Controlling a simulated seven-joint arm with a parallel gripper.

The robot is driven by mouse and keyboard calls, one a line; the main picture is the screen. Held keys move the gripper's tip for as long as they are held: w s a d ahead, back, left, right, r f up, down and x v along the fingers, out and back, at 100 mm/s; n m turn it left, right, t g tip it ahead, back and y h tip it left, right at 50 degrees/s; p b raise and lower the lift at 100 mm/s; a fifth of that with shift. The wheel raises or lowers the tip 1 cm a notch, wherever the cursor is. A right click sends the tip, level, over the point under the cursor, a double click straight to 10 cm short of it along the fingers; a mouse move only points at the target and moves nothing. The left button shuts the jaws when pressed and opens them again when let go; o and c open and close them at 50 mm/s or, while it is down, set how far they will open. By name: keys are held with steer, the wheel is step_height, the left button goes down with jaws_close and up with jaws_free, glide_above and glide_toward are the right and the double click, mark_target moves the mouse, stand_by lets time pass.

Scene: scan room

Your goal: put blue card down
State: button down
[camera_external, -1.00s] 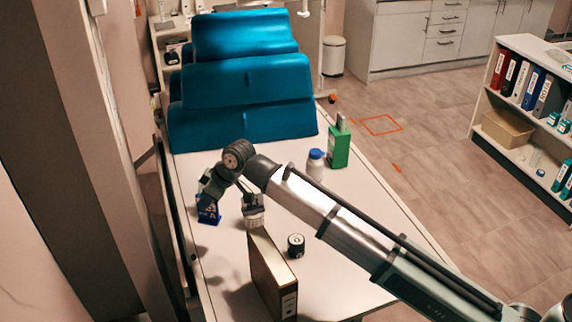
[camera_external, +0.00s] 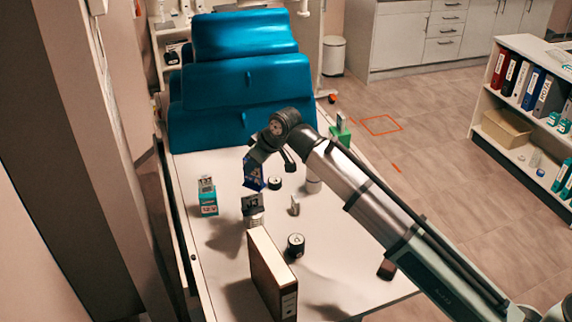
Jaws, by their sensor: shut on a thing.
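The blue card (camera_external: 252,177), with white markings, is in my gripper (camera_external: 255,161), near the middle of the white table. My gripper is shut on the card's upper part, and the card hangs below it. The card appears to be above the table, but its exact height is hard to tell. My wrist hides part of the area behind the card.
On the table (camera_external: 225,275) are a teal box (camera_external: 208,200), a grey item (camera_external: 252,207), black cans (camera_external: 295,246) (camera_external: 275,183), a small grey piece (camera_external: 294,206), a partly hidden white bottle (camera_external: 313,184), a green bottle (camera_external: 340,132) and an upright binder (camera_external: 272,272). Blue cushions (camera_external: 245,90) fill the back.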

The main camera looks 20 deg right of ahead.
steer(key=s+d+m+t+h, duration=0.15)
steer(key=d+m, duration=0.25)
steer(key=d, duration=1.2)
steer(key=s+d+m+h, duration=0.1)
steer(key=d+m+h, duration=0.25)
steer(key=d, duration=1.25)
steer(key=shift+y, duration=0.5)
steer(key=shift+w+a+f, duration=0.1)
steer(key=shift+a+f, duration=0.05)
steer(key=shift+f, duration=2.4)
steer(key=shift+w+a+f, duration=0.1)
steer(key=shift+w+f, duration=0.05)
steer(key=shift+f, duration=2.35)
steer(key=shift+w+a+f, duration=0.1)
steer(key=shift+a+f, duration=0.05)
steer(key=shift+f, duration=2.4)
steer(key=shift+f, duration=0.1)
steer(key=c, duration=1.1)
jaws_free()
